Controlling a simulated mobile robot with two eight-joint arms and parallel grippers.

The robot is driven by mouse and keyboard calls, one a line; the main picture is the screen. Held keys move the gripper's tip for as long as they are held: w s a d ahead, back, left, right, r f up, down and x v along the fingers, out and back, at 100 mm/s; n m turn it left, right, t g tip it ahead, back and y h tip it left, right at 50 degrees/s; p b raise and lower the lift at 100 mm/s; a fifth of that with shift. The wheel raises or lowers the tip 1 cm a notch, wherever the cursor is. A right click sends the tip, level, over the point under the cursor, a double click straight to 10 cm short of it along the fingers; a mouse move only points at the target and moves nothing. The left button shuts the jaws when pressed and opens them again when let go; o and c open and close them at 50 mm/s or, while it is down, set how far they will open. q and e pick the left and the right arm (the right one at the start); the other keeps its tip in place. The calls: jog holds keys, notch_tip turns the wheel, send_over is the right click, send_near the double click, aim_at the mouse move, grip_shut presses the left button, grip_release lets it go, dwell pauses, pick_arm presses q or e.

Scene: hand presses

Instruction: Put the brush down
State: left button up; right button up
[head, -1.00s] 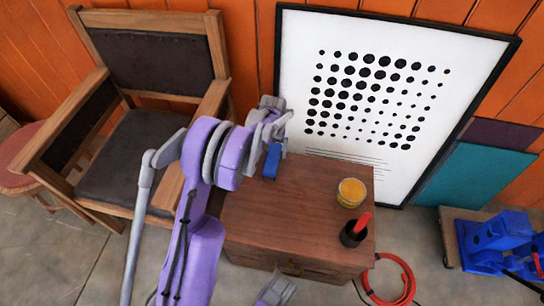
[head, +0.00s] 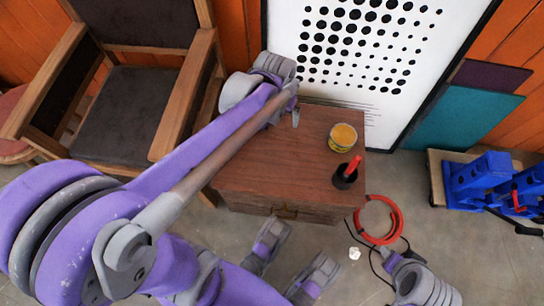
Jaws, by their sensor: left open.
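My left gripper (head: 295,112) is open at the back edge of the wooden cabinet (head: 262,175), in the head view. Its wrist and my arm cover the back left part of the cabinet top. The blue brush is not visible now; it may be hidden behind the gripper or arm, so I cannot tell where it rests.
A yellow-topped tin (head: 343,137) and a black pot with a red handle (head: 346,174) stand on the cabinet's right side. A wooden armchair (head: 130,110) is at the left, a framed dot print (head: 420,60) behind. A red hose (head: 378,220) lies on the floor.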

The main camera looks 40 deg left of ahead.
pick_arm(q)
jog(key=s+d+m+t, duration=0.1)
jog(key=s+d, duration=0.3)
jog(key=s, duration=0.3)
jog(key=s+d+f+m+t, duration=0.1)
jog(key=s+d, duration=0.2)
jog(key=s, duration=0.4)
jog(key=shift+d+f+m, duration=0.25)
jog(key=shift+d+m, duration=0.15)
jog(key=shift+s+a, duration=0.1)
jog(key=shift+s, duration=0.05)
